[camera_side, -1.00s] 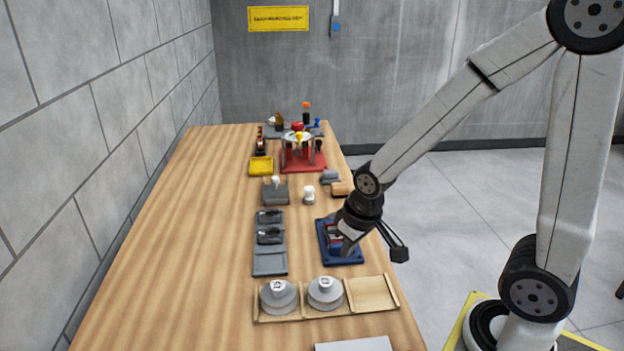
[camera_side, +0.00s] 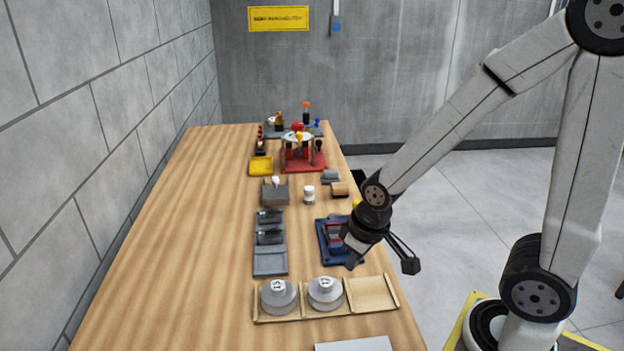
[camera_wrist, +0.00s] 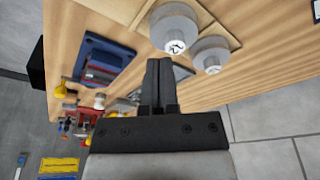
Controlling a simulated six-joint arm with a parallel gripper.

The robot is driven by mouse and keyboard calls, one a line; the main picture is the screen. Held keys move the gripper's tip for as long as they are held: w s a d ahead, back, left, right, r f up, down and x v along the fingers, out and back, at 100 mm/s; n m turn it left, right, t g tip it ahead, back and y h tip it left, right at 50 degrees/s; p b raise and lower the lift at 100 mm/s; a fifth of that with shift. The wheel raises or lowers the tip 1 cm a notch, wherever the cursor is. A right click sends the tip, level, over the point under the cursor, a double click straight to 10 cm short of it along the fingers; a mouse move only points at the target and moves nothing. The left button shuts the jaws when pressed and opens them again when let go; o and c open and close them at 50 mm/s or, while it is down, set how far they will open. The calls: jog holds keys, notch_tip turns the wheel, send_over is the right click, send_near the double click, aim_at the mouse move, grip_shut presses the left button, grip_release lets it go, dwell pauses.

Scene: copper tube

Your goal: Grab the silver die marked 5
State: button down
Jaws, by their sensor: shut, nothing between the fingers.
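Two silver round dies, each with a narrower marked top, sit side by side in a light wooden tray (camera_side: 370,293). The left die (camera_side: 278,298) and the right die (camera_side: 325,293) have dark marks too small to read surely in the side view. In the wrist view one die (camera_wrist: 175,28) is near the fingertips and the other (camera_wrist: 211,53) is farther right; their marks are tilted and hard to read. My gripper (camera_side: 352,260) is shut and empty, above the table between a blue fixture (camera_side: 328,240) and the tray. It also shows in the wrist view (camera_wrist: 160,68).
The tray's right compartment is empty. A grey tray (camera_side: 270,263) with dark pieces lies left of the blue fixture. A white plate (camera_side: 353,344) lies in front. A red fixture (camera_side: 303,162) and yellow tray (camera_side: 261,166) stand farther back. The table's left side is clear.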

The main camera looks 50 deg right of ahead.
grip_release()
jog(key=shift+s, duration=0.1)
